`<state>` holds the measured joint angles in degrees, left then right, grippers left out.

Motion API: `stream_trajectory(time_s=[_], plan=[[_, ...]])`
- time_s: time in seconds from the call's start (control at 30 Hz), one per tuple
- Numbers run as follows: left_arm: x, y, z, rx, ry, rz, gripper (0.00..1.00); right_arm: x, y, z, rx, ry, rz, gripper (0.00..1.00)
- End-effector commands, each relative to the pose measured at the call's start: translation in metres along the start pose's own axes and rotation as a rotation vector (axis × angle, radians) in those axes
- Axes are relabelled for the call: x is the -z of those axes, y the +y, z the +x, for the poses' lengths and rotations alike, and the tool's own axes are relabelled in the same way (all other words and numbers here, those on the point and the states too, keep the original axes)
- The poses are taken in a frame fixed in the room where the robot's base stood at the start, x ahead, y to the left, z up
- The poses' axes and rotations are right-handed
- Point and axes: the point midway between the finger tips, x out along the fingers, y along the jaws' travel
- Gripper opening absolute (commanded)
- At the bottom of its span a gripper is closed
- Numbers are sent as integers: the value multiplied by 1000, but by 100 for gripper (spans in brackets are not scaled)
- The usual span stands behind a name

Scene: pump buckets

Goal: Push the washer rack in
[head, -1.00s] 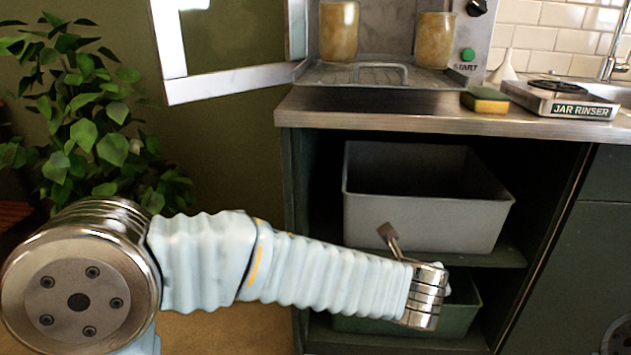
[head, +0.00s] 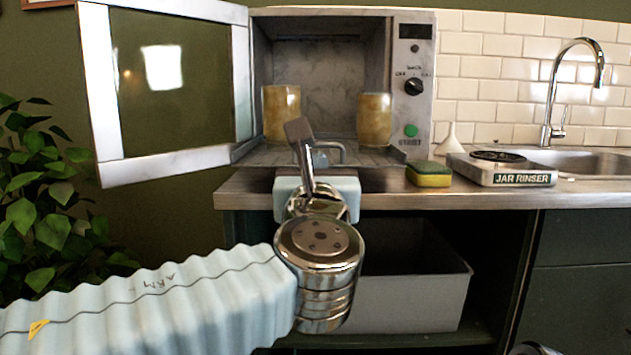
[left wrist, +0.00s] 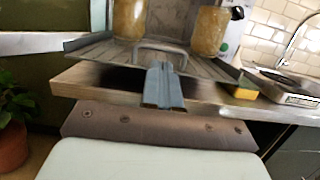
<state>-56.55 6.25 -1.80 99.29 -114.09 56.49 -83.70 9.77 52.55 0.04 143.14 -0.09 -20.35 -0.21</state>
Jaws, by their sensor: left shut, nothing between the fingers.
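The washer rack (head: 372,158) is a flat grey metal tray with a raised bar handle (head: 328,150) at its front. It sticks out of the open washer (head: 320,55) past the opening, and it also shows in the left wrist view (left wrist: 95,47). Two jars of cloudy amber stuff, a left jar (head: 281,113) and a right jar (head: 374,120), stand on it. My left gripper (head: 298,130) is shut and empty, in front of the handle. In the left wrist view its closed fingers (left wrist: 163,72) point at the handle; I cannot tell whether they touch it.
The washer door (head: 172,75) stands open to the left. A sponge (head: 428,174), a jar rinser (head: 500,168) and a sink are on the counter to the right. A grey bin (head: 410,290) sits in the open shelf below. A plant (head: 45,200) is at left.

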Motion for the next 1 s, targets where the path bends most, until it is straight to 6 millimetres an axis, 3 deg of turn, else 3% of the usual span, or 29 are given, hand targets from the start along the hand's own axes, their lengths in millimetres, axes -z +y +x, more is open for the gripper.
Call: stream_trajectory(time_s=[0.1,0.3,0.83,1.0], plan=[[-1,0,23,-1,0,2,0,0,-1,-3,-1,1,0,43],[0,0,46,1,0,1,0,0,-1,-5,-1,2,0,43],[0,0,54,1,1,0,0,0,-2,-6,-1,2,0,43],[3,0,67,-1,2,1,0,1,-3,-10,-2,3,1,43]])
